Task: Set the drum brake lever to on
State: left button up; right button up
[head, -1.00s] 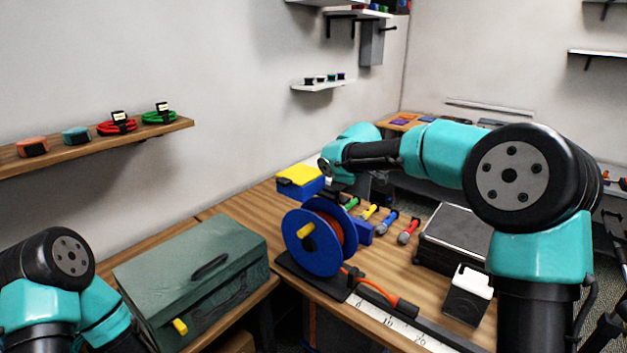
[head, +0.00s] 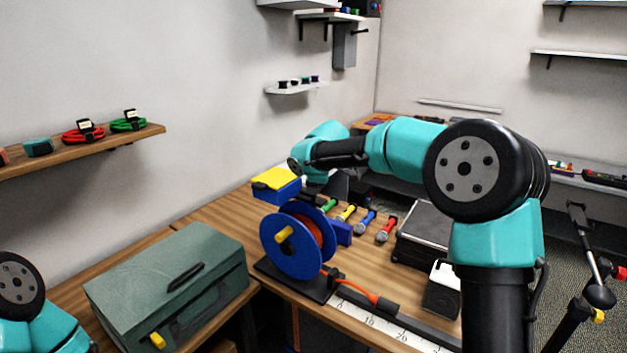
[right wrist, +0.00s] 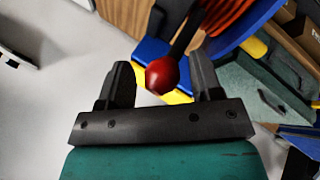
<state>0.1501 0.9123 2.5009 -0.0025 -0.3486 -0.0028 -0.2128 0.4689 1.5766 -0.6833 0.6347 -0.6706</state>
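The cable drum (head: 280,258) has blue flanges and orange-red cable, and stands on a dark base on the bench. In the right wrist view, the brake lever shows as a red ball knob (right wrist: 162,75) on a dark stem (right wrist: 185,38), beside the drum's cable (right wrist: 226,14). My right gripper (right wrist: 160,70) is open, its two fingers on either side of the knob, with a gap visible on each side. In the head view, the right arm reaches behind the drum, and the lever cannot be made out. My left gripper is out of view.
A green toolbox (head: 170,285) stands left of the drum. A blue box with a yellow top (head: 276,184) is behind it. An orange cable end (head: 388,304) lies by a ruler strip (head: 372,320).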

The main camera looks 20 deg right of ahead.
jog(key=v, duration=1.7)
jog(key=shift+r, duration=0.2)
jog(key=shift+s, duration=0.1)
